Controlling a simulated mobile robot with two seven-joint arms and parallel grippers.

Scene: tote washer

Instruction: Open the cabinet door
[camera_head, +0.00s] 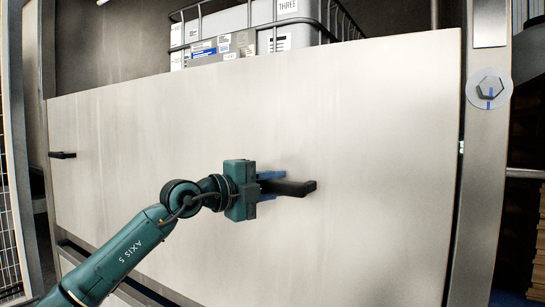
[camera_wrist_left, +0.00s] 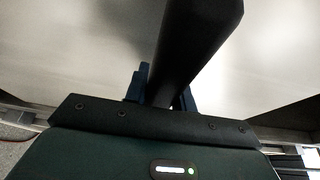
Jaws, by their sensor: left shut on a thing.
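The cabinet door (camera_head: 380,150) is a wide pale metal panel across the middle of the head view. It has a black bar handle (camera_head: 296,188) right of centre and another black handle (camera_head: 62,155) near its left edge. My left gripper (camera_head: 272,187) is shut on the right-hand handle, with its blue fingers above and below the bar. In the left wrist view the dark handle (camera_wrist_left: 197,40) runs between the blue fingers (camera_wrist_left: 158,88), and the pale door surface lies behind it. My right gripper is not in view.
A caged white tank (camera_head: 260,35) with labels stands behind the door's top edge. A wire mesh panel (camera_head: 12,200) is at the far left.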

